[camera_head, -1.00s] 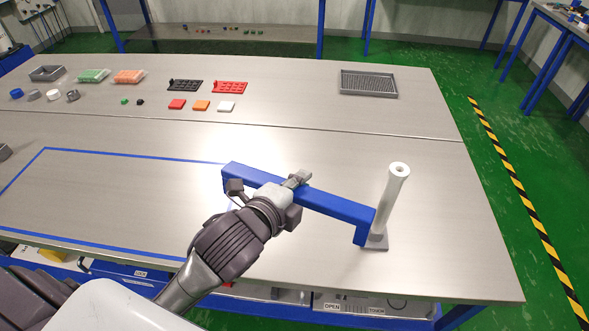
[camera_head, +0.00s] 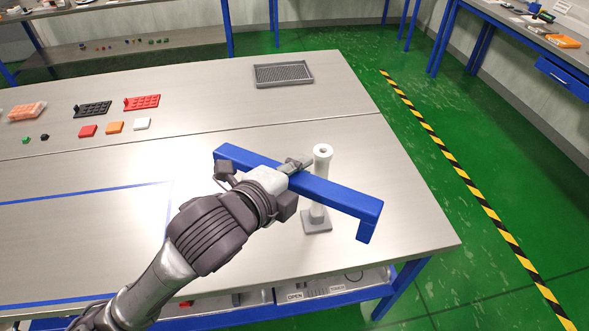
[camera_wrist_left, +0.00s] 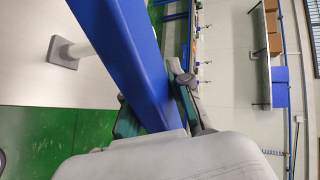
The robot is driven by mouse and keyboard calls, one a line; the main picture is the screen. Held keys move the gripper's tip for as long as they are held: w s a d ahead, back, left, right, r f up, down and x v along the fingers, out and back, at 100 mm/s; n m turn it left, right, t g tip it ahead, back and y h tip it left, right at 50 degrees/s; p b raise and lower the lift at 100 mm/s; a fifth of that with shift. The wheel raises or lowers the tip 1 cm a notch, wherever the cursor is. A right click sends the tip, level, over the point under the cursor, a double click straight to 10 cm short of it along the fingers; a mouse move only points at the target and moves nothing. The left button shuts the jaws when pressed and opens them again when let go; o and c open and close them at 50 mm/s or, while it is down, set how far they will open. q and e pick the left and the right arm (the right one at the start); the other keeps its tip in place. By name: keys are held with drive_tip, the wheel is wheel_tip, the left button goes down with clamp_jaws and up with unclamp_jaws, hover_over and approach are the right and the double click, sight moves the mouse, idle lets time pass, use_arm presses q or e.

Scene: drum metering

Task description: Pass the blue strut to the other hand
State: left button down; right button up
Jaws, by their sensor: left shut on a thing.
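The blue strut (camera_head: 335,194) is a long bar with a short bent leg at its right end. My left gripper (camera_head: 290,170) is shut on it left of its middle and holds it above the steel table. The strut's right end reaches out near the table's right edge. In the left wrist view the strut (camera_wrist_left: 118,52) runs between the two fingers of my left gripper (camera_wrist_left: 155,105). My right gripper is in neither view.
A white post (camera_head: 322,160) on a grey square base stands behind the strut, partly hidden by it. A grey tray (camera_head: 283,84), a red tray (camera_head: 141,102) and small coloured blocks lie farther back.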

use_arm(q)
drive_tip(key=shift+w+n+t+y, duration=0.1)
drive_tip(key=shift+n+t+y, duration=0.6)
drive_tip(key=shift+n+y, duration=1.25)
